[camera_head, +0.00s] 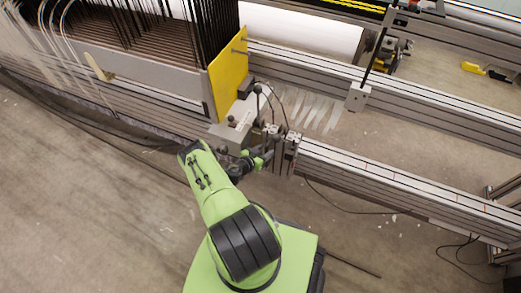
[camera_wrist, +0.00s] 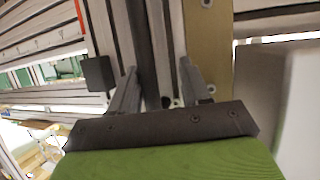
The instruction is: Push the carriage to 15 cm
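The carriage (camera_head: 231,133), a grey block with small upright posts, sits on the near rail (camera_head: 400,184) beside the yellow end plate. Upright metal plates (camera_head: 291,150) stand at its right side. My gripper (camera_head: 268,150) is low at the near side of the rail, close to these plates. In the wrist view the fingers of my gripper (camera_wrist: 158,72) are apart, with a dark upright bar (camera_wrist: 150,45) between or just beyond them. Whether the fingers touch the bar cannot be told. A small red mark shows on the scale (camera_wrist: 81,14).
The rail to the right looks clear. A cable (camera_head: 340,208) hangs below it. A grey bracket (camera_head: 357,97) sits on the far rail.

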